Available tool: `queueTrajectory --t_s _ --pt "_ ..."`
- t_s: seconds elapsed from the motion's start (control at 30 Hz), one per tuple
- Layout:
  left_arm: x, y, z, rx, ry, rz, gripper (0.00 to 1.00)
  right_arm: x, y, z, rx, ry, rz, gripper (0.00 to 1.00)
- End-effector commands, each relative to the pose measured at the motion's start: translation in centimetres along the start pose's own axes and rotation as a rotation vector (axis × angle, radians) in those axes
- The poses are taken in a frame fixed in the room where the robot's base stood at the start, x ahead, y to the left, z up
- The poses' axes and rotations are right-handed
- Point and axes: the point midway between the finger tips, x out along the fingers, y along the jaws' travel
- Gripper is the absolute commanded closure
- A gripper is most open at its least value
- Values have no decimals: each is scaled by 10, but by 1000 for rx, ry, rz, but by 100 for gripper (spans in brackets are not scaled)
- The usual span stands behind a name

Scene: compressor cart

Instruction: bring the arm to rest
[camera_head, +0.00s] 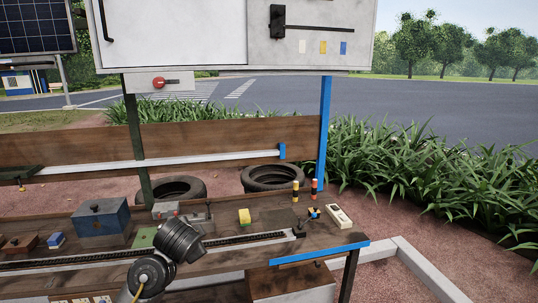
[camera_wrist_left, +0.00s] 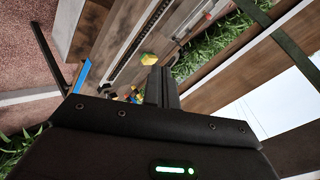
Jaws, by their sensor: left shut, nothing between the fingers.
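My left gripper (camera_wrist_left: 160,74) shows in the left wrist view, with its two dark fingers pressed together and nothing between them. It is over the wooden workbench (camera_head: 228,258), and a yellow block (camera_wrist_left: 147,58) shows just past the fingertips in that view. In the head view, dark round links of my arm stand in front of the bench at the bottom centre. I cannot make out the fingers there. My right gripper is in neither view.
On the bench stand a blue-grey box (camera_head: 101,217), a yellow block (camera_head: 244,216), a white handheld device (camera_head: 339,217) and a long dark rail (camera_head: 110,257). A blue post (camera_head: 324,130) rises at the back right. A white cabinet (camera_head: 310,45) hangs above. Tyres (camera_head: 272,178) lie behind.

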Motion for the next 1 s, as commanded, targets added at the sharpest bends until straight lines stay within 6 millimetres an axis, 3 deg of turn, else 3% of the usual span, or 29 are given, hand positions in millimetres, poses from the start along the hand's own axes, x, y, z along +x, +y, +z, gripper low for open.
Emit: queueTrajectory --t_s 0.03,0.1,0.27,0.4,0.6,1.0 --pt "5 41 24 -46 -10 60 100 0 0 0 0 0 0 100" --pt "4 88 55 -117 -26 126 100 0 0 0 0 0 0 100" --pt "-16 185 129 -291 -92 259 100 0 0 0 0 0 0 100" --pt "-51 250 188 -437 -171 343 100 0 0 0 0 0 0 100" --pt "-96 299 242 -571 -263 399 100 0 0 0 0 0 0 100" --pt "-168 345 306 -733 -409 441 100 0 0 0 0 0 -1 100"
